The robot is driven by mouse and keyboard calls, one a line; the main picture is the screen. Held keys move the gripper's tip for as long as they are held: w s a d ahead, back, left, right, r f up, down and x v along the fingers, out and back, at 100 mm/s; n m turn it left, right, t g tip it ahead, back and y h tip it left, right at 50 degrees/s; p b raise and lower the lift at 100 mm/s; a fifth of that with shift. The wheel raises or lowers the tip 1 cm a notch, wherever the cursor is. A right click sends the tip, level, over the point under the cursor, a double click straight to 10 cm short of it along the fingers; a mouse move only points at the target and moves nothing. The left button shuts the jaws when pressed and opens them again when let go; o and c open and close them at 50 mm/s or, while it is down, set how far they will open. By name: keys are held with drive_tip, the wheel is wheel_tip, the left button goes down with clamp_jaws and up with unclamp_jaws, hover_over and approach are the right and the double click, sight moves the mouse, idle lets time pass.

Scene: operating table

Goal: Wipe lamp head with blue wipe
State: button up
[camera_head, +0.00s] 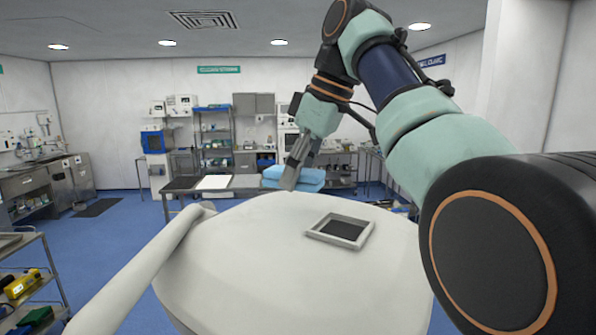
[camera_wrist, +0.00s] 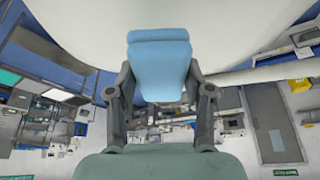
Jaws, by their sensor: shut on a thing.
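The lamp head (camera_head: 250,250) is a large white rounded body filling the lower middle of the head view, with a grey-framed dark panel (camera_head: 342,230) on top. Its white surface also shows in the wrist view (camera_wrist: 235,30), beyond the fingers. My gripper (camera_head: 291,178) points down at the lamp head's far edge. In the wrist view, my gripper (camera_wrist: 160,80) is shut on the light-blue folded wipe (camera_wrist: 160,60), which sticks out past the fingertips. Blue folded cloth (camera_head: 310,176) shows by the fingers in the head view. I cannot tell whether the wipe touches the lamp head.
A white arm (camera_head: 140,262) extends from the lamp head towards the lower left. A table (camera_head: 235,183) stands behind the lamp head. Shelves (camera_head: 213,135) and cabinets line the back wall. A cart (camera_head: 35,270) with yellow and green items stands at left. Blue floor is open between.

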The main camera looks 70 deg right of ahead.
drive_tip(key=shift+r, duration=0.55)
wheel_tip(320, 180, up, 3)
drive_tip(key=p, duration=0.3)
drive_tip(key=shift+r, duration=0.1)
